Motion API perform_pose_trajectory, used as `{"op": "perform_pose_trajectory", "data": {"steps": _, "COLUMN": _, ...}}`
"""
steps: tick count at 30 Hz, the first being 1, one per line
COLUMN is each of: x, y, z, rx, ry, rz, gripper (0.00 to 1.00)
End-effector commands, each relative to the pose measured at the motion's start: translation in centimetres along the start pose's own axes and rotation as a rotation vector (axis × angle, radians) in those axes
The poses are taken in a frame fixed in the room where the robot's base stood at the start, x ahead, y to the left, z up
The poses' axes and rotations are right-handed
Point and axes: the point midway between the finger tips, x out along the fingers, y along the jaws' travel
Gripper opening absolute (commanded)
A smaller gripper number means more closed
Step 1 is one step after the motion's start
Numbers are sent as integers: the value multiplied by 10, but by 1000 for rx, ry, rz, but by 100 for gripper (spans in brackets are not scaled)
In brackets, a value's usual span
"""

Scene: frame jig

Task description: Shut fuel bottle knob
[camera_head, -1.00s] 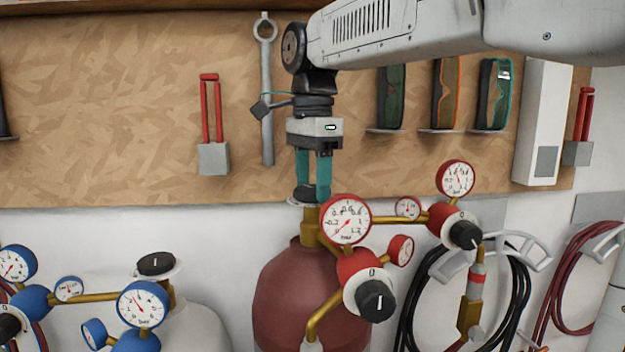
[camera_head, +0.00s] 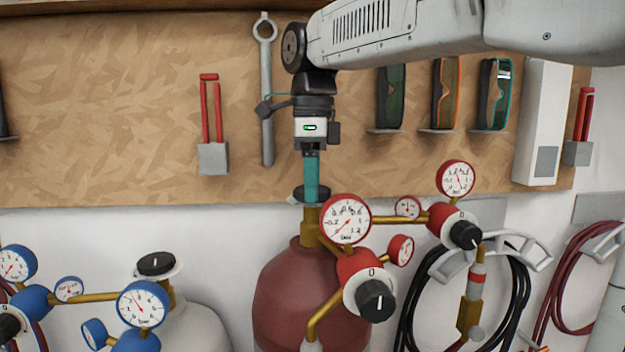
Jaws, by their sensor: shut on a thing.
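The fuel bottle (camera_head: 290,295) is the dark red cylinder in the lower middle, with a brass valve neck (camera_head: 308,228) on top. Its black knob (camera_head: 299,194) sits on the neck with a pale disc beneath it. My gripper (camera_head: 311,190) points straight down onto this knob from above, its teal fingers shut on it. The fingers appear edge-on, one behind the other, and hide part of the knob.
Red-ringed gauges (camera_head: 346,219) and a red regulator with a black knob (camera_head: 375,300) stand close right of the neck. A white bottle with a black knob (camera_head: 155,264) and blue gauges are at left. A wrench (camera_head: 266,90) and goggles (camera_head: 445,95) hang behind.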

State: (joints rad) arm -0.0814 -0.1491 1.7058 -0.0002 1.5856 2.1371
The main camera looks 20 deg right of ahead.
Motion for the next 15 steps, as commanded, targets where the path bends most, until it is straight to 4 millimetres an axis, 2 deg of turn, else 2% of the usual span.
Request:
{"op": "perform_pose_trajectory", "data": {"steps": 10, "x": -1, "y": 0, "z": 0, "rx": 3, "ry": -3, "rz": -4, "gripper": 33}}
{"op": "perform_pose_trajectory", "data": {"steps": 11, "x": -1, "y": 0, "z": 0, "rx": 3, "ry": -3, "rz": -4, "gripper": 58}}
{"op": "perform_pose_trajectory", "data": {"steps": 12, "x": -1, "y": 0, "z": 0, "rx": 3, "ry": -3, "rz": -4, "gripper": 70}}
{"op": "perform_pose_trajectory", "data": {"steps": 13, "x": -1, "y": 0, "z": 0, "rx": 3, "ry": -3, "rz": -4, "gripper": 77}}
{"op": "perform_pose_trajectory", "data": {"steps": 15, "x": -1, "y": 0, "z": 0, "rx": 2, "ry": -2, "rz": -3, "gripper": 77}}
